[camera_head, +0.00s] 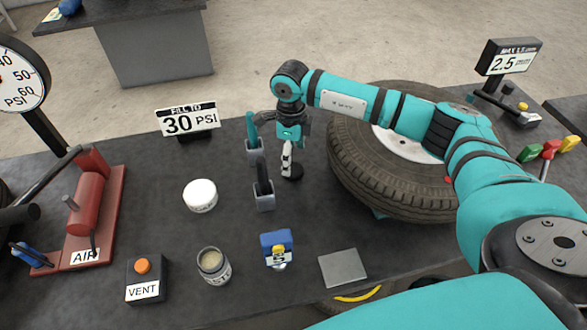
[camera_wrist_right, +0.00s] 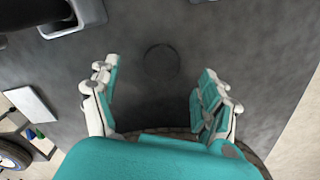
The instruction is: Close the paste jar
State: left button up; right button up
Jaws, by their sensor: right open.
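The paste jar (camera_head: 213,268) stands upright near the front edge of the table. It is uncovered, and pale paste shows in its mouth; its label is partly turned away. A white round lid (camera_head: 200,195) lies on the table behind the jar, apart from it. My right gripper (camera_head: 290,160) is well to the right of both, over a small dark disc (camera_head: 291,172). In the right wrist view its fingers (camera_wrist_right: 160,78) are spread with nothing between them, and the dark disc (camera_wrist_right: 161,60) lies just beyond. My left gripper is not in view.
Two grey holders (camera_head: 264,201) with upright tools stand between the lid and my right gripper. A blue item (camera_head: 277,249), a grey plate (camera_head: 343,267) and a vent button box (camera_head: 146,279) flank the jar. A tyre (camera_head: 365,170) lies right; a red pump (camera_head: 88,205) stands left.

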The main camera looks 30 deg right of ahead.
aim_at(293, 169)
jog(key=f, duration=0.1)
jog(key=f+p, duration=0.1)
jog(key=f, duration=0.2)
jog(key=shift+d+f+p, duration=0.25)
jog(key=shift+d+p, duration=0.05)
jog(key=shift+p, duration=0.1)
jog(key=shift+f, duration=0.3)
jog(key=shift+c, duration=0.2)
jog(key=c, duration=0.8)
jog(key=shift+o, duration=0.2)
